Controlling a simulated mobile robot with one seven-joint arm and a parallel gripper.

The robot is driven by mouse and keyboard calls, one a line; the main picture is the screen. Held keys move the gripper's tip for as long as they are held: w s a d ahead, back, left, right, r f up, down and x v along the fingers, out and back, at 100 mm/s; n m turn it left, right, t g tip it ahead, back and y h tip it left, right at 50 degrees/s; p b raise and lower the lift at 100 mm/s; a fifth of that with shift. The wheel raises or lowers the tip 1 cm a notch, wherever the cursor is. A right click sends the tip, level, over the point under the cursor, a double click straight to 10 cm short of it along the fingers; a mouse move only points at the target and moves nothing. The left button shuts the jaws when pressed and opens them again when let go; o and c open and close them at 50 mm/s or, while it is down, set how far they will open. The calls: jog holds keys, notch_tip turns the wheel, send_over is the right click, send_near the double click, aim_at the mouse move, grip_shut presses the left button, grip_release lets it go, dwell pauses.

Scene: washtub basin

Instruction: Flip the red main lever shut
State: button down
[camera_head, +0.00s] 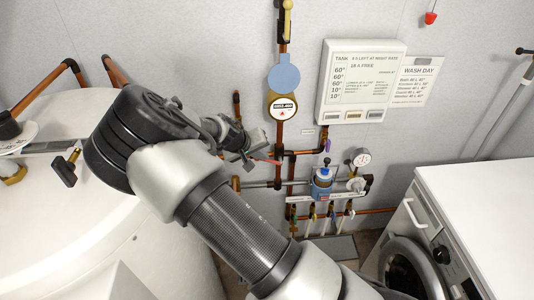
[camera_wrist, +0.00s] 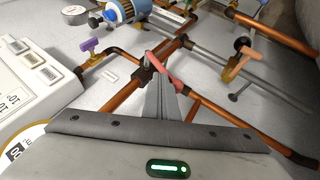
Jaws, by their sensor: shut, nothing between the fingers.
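The red main lever (camera_wrist: 158,65) sits on a copper pipe in the wrist view. It runs slantwise from the pipe fitting toward my fingertips. In the head view a short red strip of the lever (camera_head: 266,161) shows just right of my gripper (camera_head: 250,161). In the wrist view my gripper (camera_wrist: 168,84) is shut and empty, its fingertips right at the lever's free end. I cannot tell whether they touch it. The gripper hides part of the pipe behind it.
A purple-handled valve (camera_wrist: 90,46), a blue-topped device (camera_head: 323,177) and a pressure gauge (camera_head: 361,158) are close by. An orange-brown handle (camera_wrist: 238,65) stands to the right in the wrist view. A control panel (camera_head: 361,84) hangs above; a white washer (camera_head: 480,210) stands right.

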jog(key=a+f+b, duration=0.1)
jog(key=f, duration=0.1)
jog(key=a+f+b, duration=0.1)
jog(key=b, duration=0.1)
jog(key=shift+s+a+f, duration=0.1)
jog(key=shift+a+f, duration=0.05)
jog(key=shift+f, duration=0.2)
jog(key=shift+s+a+f+b, duration=0.1)
jog(key=shift+a+f+b, duration=0.05)
jog(key=shift+f+b, duration=0.15)
jog(key=d+r+v, duration=0.1)
jog(key=v, duration=0.7)
jog(key=shift+w, duration=0.25)
jog(key=shift+f, duration=0.1)
